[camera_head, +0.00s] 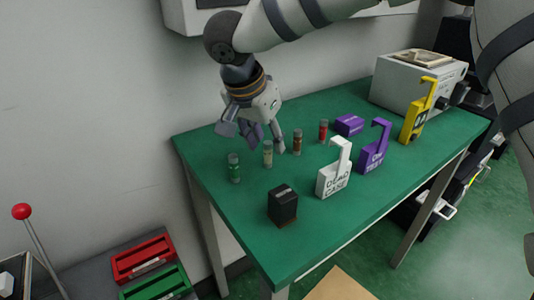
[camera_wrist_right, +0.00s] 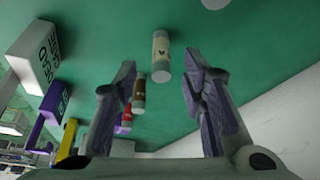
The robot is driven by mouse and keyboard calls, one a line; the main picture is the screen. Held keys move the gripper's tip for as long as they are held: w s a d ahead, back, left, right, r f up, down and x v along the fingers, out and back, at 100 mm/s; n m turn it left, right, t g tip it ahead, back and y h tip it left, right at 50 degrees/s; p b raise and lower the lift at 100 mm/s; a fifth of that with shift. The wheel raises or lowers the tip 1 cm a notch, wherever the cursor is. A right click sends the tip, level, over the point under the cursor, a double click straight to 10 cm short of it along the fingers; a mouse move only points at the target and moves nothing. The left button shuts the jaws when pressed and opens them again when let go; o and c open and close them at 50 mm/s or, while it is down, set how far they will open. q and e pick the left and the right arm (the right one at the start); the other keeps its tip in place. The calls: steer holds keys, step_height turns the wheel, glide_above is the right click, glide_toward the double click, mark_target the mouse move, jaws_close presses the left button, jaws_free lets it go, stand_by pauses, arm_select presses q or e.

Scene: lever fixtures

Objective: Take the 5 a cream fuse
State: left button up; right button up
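The cream fuse (camera_head: 267,155) stands upright on the green table (camera_head: 250,235), between a green fuse (camera_head: 234,168) and a brown fuse (camera_head: 297,142). My right gripper (camera_head: 268,142) is open and empty, just above and behind the cream fuse. In the right wrist view the cream fuse (camera_wrist_right: 161,55) lies just beyond the open fingers (camera_wrist_right: 160,85), roughly between their lines. The brown fuse (camera_wrist_right: 139,92) shows there nearer the left finger. A red fuse (camera_head: 323,130) stands farther right. The 5 A marking is too small to read. My left gripper is not in view.
A dark block (camera_head: 283,206), a white tag (camera_head: 334,175), purple tag (camera_head: 374,150) and yellow tag (camera_head: 415,118) stand on the table. A purple box (camera_head: 349,124) and grey machine (camera_head: 415,85) are farther back. The wall is close behind my right gripper.

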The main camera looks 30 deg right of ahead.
mark_target(267, 144)
steer(key=x, duration=0.3)
steer(key=shift+a+f, duration=0.1)
steer(key=shift+f, duration=0.05)
jaws_close()
